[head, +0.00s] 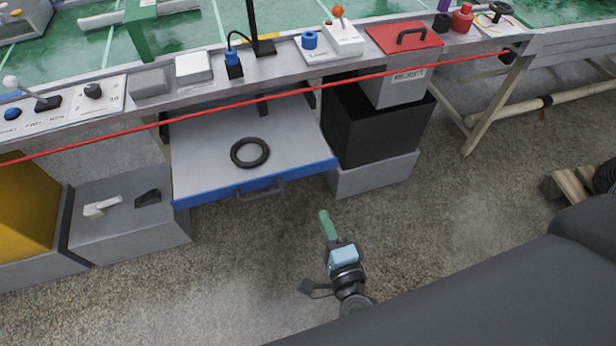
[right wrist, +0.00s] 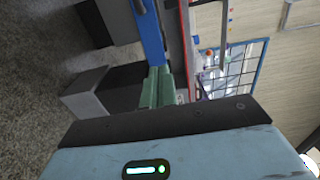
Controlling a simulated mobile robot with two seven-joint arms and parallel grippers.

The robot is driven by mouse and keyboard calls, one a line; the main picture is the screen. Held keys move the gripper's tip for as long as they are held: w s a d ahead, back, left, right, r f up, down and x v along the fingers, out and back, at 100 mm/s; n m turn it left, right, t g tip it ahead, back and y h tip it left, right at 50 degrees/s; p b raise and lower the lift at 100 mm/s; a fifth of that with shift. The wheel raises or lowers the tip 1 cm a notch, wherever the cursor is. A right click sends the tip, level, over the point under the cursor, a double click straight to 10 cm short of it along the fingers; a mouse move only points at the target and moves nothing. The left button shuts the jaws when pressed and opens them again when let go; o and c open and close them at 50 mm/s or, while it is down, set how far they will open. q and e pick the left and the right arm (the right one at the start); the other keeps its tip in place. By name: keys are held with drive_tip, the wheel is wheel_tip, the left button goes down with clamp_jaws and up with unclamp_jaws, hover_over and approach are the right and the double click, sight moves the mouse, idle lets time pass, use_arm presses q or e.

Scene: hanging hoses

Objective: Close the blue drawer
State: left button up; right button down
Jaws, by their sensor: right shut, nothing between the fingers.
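The blue drawer (head: 258,182) is pulled out under the bench, with a grey inside and a blue front bearing a dark handle (head: 260,190). A black ring (head: 250,153) lies in it. My right gripper (head: 325,218) has green fingers, shut and empty, in front of the drawer near its right end. A gap of floor shows between fingertips and drawer front in the head view. In the right wrist view the green fingers (right wrist: 157,88) point at the blue drawer front (right wrist: 149,32); I cannot tell the exact distance there. My left gripper is out of view.
A red line (head: 270,105) runs across in front of the bench. A black bin on a grey block (head: 375,173) stands right of the drawer, and a grey box (head: 130,220) left. A grey REJECT box (head: 395,88) stands above the bin. Floor in front is clear.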

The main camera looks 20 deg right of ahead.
sight(304, 168)
drive_tip(key=w, duration=1.2)
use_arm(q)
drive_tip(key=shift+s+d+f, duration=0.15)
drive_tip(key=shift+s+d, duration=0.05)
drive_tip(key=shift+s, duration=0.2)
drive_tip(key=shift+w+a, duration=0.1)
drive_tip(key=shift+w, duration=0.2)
use_arm(e)
drive_tip(key=shift+w, duration=0.1)
